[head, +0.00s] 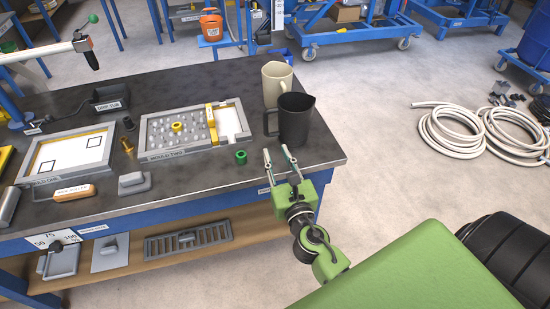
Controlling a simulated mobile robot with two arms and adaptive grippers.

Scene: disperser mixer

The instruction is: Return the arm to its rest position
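My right gripper (277,152) is at the front right corner of the workbench (190,190), at the end of my green arm, which comes in from the lower right. Its two slim fingers are apart, with nothing seen between them. The fingertips are just in front of a dark jug (294,122) as seen here; I cannot tell whether they touch it. A beige jug (277,80) stands upright behind the dark one. My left gripper is not in view.
A mould tray (226,107) and a green ring (241,157) are left of the gripper. A metal machine arm with a black handle (91,60) reaches over the back left. Coiled white hose (451,131) lies on the floor at right.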

